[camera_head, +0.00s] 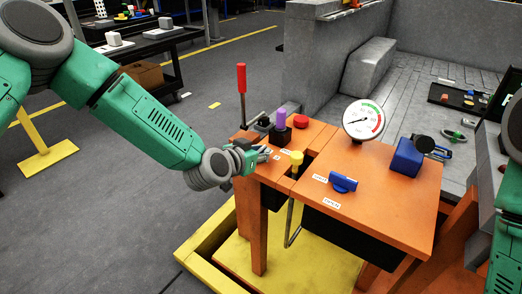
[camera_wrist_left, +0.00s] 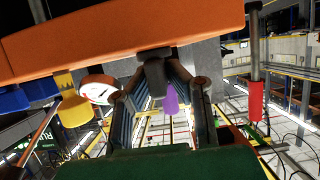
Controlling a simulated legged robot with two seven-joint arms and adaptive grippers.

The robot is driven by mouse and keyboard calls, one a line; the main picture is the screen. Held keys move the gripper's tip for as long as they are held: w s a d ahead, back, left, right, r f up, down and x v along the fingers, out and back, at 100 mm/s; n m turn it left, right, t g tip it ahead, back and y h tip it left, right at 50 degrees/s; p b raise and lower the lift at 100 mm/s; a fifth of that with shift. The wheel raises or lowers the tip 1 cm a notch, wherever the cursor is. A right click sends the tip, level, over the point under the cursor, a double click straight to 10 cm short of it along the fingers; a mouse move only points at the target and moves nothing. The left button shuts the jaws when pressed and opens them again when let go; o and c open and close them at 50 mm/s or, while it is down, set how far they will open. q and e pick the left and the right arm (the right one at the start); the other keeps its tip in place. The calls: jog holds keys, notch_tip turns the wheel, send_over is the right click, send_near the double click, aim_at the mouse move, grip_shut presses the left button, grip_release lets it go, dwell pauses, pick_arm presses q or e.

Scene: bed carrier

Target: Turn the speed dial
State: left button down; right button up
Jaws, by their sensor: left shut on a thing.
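My left gripper (camera_head: 262,152) reaches in from the left to the left edge of the orange console (camera_head: 395,175). In the left wrist view its two fingers (camera_wrist_left: 160,88) are closed around a dark knob (camera_wrist_left: 153,62) at the console's edge, which I take to be the speed dial. In the head view the fingers and wrist hide most of this knob, and its pointer or marks cannot be read. The white gauge (camera_head: 363,119) stands on the console, with a coloured scale and a dark needle. My right gripper is not in view; only part of that arm shows at the right edge.
Close to the gripper are a yellow knob (camera_head: 296,158), a purple handle (camera_head: 281,119), a red button (camera_head: 301,121) and a tall red-handled lever (camera_head: 241,79). A blue switch (camera_head: 343,183) and a blue box (camera_head: 407,157) sit farther right. Open floor lies left.

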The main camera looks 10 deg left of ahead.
pick_arm(q)
jog(key=shift+d+r+n+y+p, duration=0.15)
jog(key=shift+r+n+y+p, duration=0.25)
jog(key=shift+y+p, duration=0.15)
jog(key=n+t+y+p, duration=0.1)
jog(key=n+y+p, duration=0.2)
jog(key=shift+w+r+y, duration=0.1)
jog(key=shift+y, duration=0.15)
jog(key=n+y+p, duration=0.2)
jog(key=shift+n+y, duration=0.3)
jog(key=shift+y, duration=0.1)
jog(key=shift+w+n+g+y+p, duration=0.15)
jog(key=shift+n+g+y+p, duration=0.4)
jog(key=shift+n+y, duration=0.6)
jog(key=shift+y, duration=0.35)
jog(key=c, duration=1.6)
grip_release()
jog(key=shift+f, duration=0.25)
